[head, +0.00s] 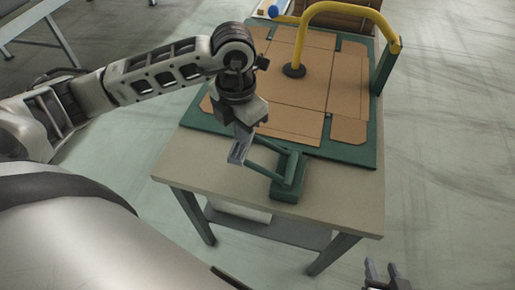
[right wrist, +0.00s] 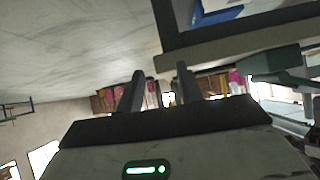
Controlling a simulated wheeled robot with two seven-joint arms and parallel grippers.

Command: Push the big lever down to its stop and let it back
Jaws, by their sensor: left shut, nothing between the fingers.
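The big lever (head: 262,170) is a green frame of two bars that runs left from a green block (head: 289,182) at the front of the table. My left gripper (head: 238,157) points down at the lever's left end and hides it. Its fingers are shut with nothing between them. I cannot tell whether they touch the lever. My right gripper (head: 384,274) is low at the right, off the table and away from the lever. Its two fingers stand apart and empty in the right wrist view (right wrist: 158,88).
A green board (head: 345,154) with a flat cardboard blank (head: 295,122) lies on the table (head: 335,198). A yellow bent arm (head: 300,38) with a black foot (head: 294,70) stands over the cardboard. The floor right of the table is clear.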

